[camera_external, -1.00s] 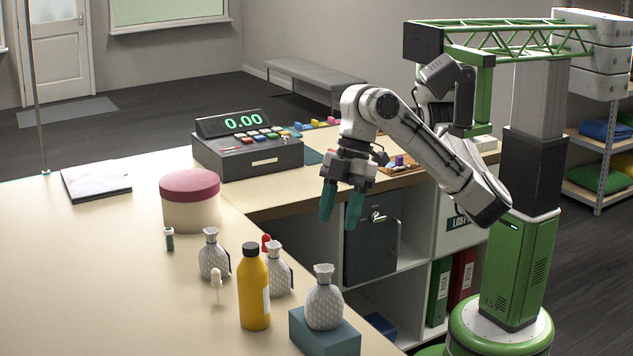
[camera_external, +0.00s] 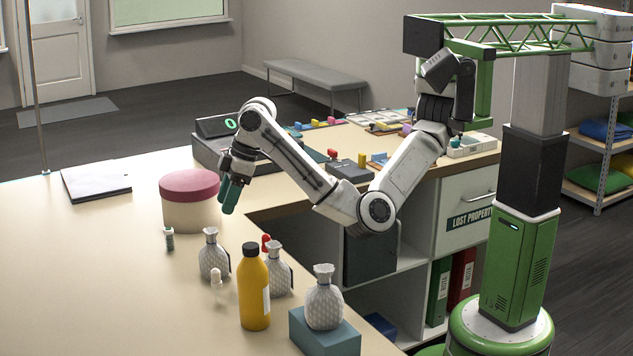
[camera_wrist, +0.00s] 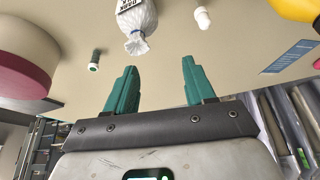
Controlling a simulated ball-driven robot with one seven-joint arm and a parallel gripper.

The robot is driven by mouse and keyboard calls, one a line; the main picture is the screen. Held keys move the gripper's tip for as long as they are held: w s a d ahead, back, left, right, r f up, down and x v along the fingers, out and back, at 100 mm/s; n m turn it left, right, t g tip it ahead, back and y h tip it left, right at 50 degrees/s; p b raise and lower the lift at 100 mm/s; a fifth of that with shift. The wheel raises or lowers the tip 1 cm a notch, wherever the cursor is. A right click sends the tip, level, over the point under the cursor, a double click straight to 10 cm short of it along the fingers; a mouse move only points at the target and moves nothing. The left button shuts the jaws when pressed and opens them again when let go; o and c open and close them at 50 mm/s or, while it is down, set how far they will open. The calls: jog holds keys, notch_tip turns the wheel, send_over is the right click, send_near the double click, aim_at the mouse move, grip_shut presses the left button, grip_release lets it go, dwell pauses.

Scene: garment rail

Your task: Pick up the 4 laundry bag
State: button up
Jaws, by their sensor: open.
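Three grey patterned laundry bags with tied necks are on the counter: a left one (camera_external: 214,257), a middle one (camera_external: 278,272) partly behind a yellow bottle, and a right one (camera_external: 323,304) on a blue block. I cannot read a number 4 on any of them. One bag with a dark-lettered tag shows at the top of the wrist view (camera_wrist: 137,20), cut off by the edge. My gripper (camera_external: 229,195) is open and empty, above the counter beside the round box. Its two green fingers (camera_wrist: 159,66) point toward the bag, apart from it.
A round box with a pink lid (camera_external: 190,202) stands close to my gripper. A small green vial (camera_external: 169,238), a white dropper bottle (camera_external: 216,281) and the yellow bottle (camera_external: 254,290) stand near the bags. A cash register (camera_external: 209,150) is behind my arm. The counter's left front is clear.

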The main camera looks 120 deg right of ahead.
jog(key=d+f, duration=0.1)
jog(key=d, duration=0.2)
send_over(211, 231)
jog(key=s+a, duration=0.2)
jog(key=shift+m, duration=0.3)
jog(key=f, duration=0.4)
jog(key=shift+w+d+f, duration=0.15)
jog(key=shift+w+d, duration=0.05)
jog(key=shift+d, duration=0.05)
jog(key=shift+d+p+x, duration=0.2)
jog(key=shift+p+x, duration=0.2)
jog(key=shift+x, duration=1.05)
jog(key=shift+d+p+x, duration=0.2)
jog(key=shift+p+x, duration=0.15)
jog(key=shift+x, duration=1.15)
jog(key=shift+s, duration=0.2)
grip_shut()
